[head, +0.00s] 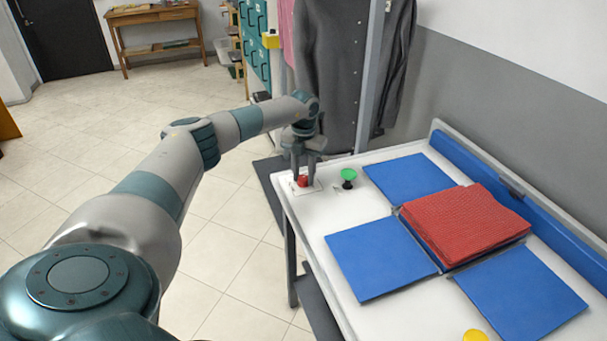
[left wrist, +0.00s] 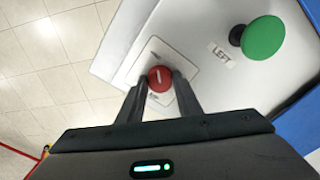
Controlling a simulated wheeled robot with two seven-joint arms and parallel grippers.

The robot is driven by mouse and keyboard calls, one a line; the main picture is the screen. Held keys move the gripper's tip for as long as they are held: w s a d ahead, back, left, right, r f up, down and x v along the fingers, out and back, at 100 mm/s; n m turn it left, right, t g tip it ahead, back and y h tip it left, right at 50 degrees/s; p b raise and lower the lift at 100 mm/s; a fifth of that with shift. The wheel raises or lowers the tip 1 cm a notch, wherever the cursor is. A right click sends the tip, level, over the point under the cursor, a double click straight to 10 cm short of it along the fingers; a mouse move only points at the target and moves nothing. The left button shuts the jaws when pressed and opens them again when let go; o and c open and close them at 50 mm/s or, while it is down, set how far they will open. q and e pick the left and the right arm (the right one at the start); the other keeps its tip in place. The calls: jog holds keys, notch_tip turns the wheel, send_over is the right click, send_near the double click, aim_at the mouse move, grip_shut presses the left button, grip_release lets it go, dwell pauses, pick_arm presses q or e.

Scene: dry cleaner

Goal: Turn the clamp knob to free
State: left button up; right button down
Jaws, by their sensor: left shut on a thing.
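The red clamp knob (head: 303,181) sits on a white label plate at the far left corner of the table. In the left wrist view the knob (left wrist: 160,78) shows a white pointer line on its top, and the plate (left wrist: 182,52) has small markings, partly hidden by the fingers. My left gripper (head: 303,176) points down over the knob with its fingers on either side. In the left wrist view the fingers (left wrist: 160,88) are shut on the knob. My right gripper is not in view.
A green mushroom button (head: 348,174) stands close right of the knob, by a label reading LEFT (left wrist: 222,52). Blue panels (head: 380,255) and a folded red cloth (head: 465,222) cover the table's middle. A yellow button (head: 475,336) is at the near edge. Dark garments (head: 335,70) hang behind.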

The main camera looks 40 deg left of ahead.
pick_arm(q)
jog(key=shift+w+r+n, duration=0.1)
jog(key=shift+n, duration=0.2)
jog(key=o, duration=1)
jog(key=shift+o, duration=0.2)
notch_tip(320, 180, up, 9)
jog(key=b, duration=0.3)
notch_tip(320, 180, up, 7)
jog(key=b, duration=0.1)
send_over(304, 177)
jog(key=shift+r, duration=0.65)
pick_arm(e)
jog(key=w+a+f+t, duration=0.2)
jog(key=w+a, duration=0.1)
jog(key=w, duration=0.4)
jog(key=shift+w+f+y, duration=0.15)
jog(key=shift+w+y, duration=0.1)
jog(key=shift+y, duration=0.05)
